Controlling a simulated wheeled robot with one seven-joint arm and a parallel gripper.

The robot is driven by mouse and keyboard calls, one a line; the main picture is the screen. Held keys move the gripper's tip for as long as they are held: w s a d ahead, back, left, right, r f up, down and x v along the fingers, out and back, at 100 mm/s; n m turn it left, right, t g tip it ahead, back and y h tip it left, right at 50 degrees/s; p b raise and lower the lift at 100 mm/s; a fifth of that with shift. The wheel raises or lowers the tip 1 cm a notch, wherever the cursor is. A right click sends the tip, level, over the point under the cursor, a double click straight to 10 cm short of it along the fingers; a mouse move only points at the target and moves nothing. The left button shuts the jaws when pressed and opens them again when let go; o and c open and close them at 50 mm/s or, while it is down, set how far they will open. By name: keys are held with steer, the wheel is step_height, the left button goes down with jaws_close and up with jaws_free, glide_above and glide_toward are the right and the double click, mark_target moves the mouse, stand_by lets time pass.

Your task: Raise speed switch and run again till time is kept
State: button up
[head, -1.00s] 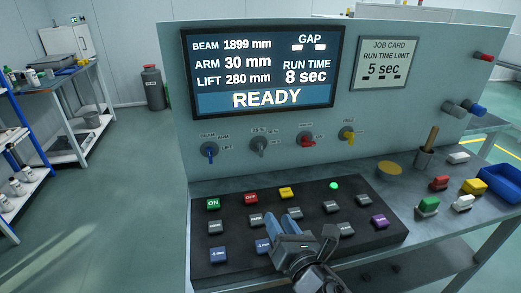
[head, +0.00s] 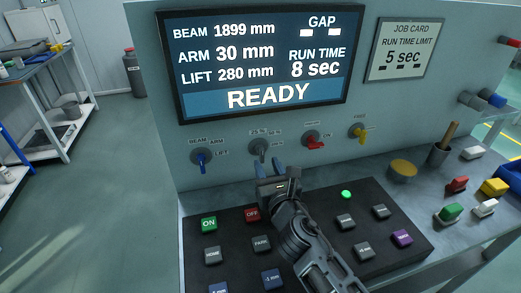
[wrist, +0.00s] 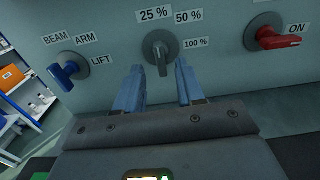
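The speed switch (head: 261,149) is a grey rotary knob on the upright panel, marked 25 %, 50 % and 100 %. In the wrist view the speed switch (wrist: 161,50) has its handle hanging down, tilted slightly right, beside the 100 % label. My gripper (head: 270,172) is just in front of and below it. Its blue fingers (wrist: 160,88) are open and apart, with the handle's lower end showing between them; I cannot tell whether they touch it. The screen (head: 262,62) reads READY, run time 8 sec. The job card (head: 405,48) gives a run time limit of 5 sec.
A blue beam/arm/lift selector (head: 202,157) is left of the speed switch; a red switch (head: 315,142) and a yellow one (head: 358,132) are right. Below is a black button panel (head: 232,238) with a lit green lamp (head: 346,194). Small coloured blocks lie at right.

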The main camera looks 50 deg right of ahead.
mark_target(262, 156)
steer(key=x, duration=0.5)
steer(key=shift+w+d+p, duration=0.25)
steer(key=shift+w+p, duration=0.05)
jaws_close()
